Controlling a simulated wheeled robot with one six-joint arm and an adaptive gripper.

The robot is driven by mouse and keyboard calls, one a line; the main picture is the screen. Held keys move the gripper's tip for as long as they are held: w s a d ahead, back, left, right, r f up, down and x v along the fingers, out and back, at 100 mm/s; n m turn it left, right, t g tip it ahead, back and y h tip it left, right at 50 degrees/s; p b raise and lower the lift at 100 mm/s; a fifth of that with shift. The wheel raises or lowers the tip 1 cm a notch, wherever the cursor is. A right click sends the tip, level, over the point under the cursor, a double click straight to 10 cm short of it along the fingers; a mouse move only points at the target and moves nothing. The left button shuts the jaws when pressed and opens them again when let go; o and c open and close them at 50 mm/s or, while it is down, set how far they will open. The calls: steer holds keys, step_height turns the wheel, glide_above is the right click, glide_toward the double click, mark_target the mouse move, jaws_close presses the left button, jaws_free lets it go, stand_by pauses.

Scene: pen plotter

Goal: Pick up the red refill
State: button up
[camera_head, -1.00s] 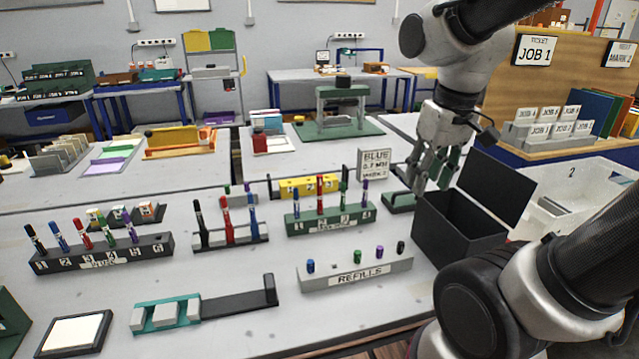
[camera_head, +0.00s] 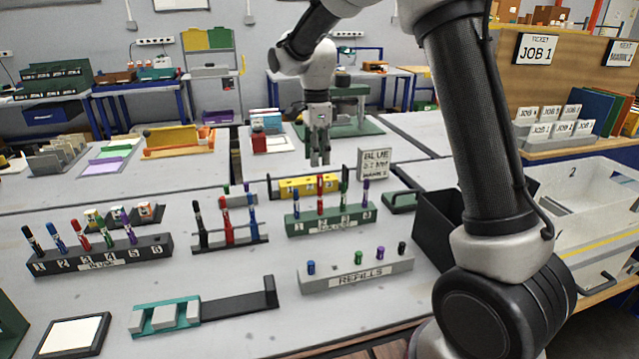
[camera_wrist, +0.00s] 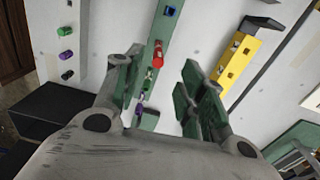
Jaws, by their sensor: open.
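The refills rack (camera_head: 365,272) is a light grey block at the front right with blue, green, purple and black short refills. No red one shows in it, and there is a gap between blue and green. A red upright piece (camera_head: 320,186) stands in the green numbered rack (camera_head: 300,226) behind it; I cannot tell whether it is a refill or a pen. In the wrist view this red piece (camera_wrist: 157,54) stands in the green rack between the fingers' lines, apart from them. My gripper (camera_head: 318,162) is open and empty, above the red piece.
A yellow block (camera_head: 298,187) lies just behind the green rack. A pen stand (camera_head: 235,240) and a dark numbered pen rack (camera_head: 100,258) are to the left. A black bin (camera_head: 435,225) is at the right.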

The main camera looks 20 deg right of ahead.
mark_target(320, 176)
steer(key=f, duration=0.7)
steer(key=shift+s+d+f, duration=0.1)
steer(key=shift+d+f, duration=0.2)
steer(key=shift+f, duration=0.1)
jaws_close()
